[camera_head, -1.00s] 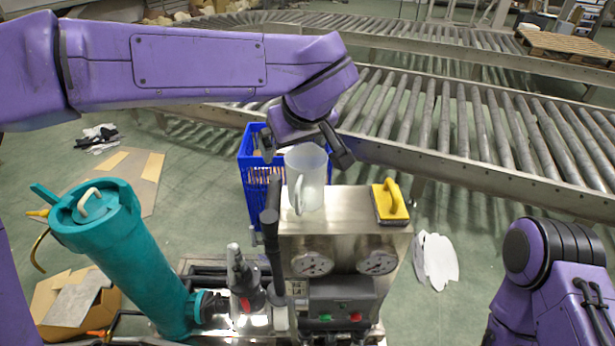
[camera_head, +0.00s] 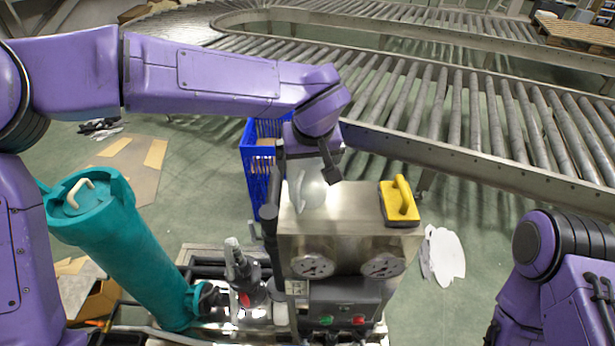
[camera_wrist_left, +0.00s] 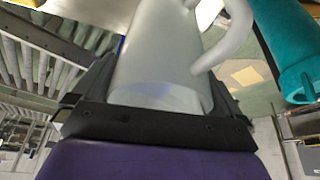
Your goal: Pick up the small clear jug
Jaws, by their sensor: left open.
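The small clear jug (camera_head: 312,196) is a whitish, see-through vessel with a handle on its left side in the head view. It appears to stand upright on the metal top of a box with gauges (camera_head: 345,225). My left gripper (camera_head: 308,172) is open and reaches down over it, with a finger on either side, hiding its upper part. In the left wrist view the jug (camera_wrist_left: 160,60) lies between the two open fingers (camera_wrist_left: 150,95), with its handle (camera_wrist_left: 238,35) to the right. Whether a finger touches it I cannot tell.
A yellow-handled float (camera_head: 400,200) lies on the box top, right of the jug. A teal cylinder (camera_head: 115,250) leans at left. A blue crate (camera_head: 252,165) stands behind the box. A roller conveyor (camera_head: 450,120) runs across the back.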

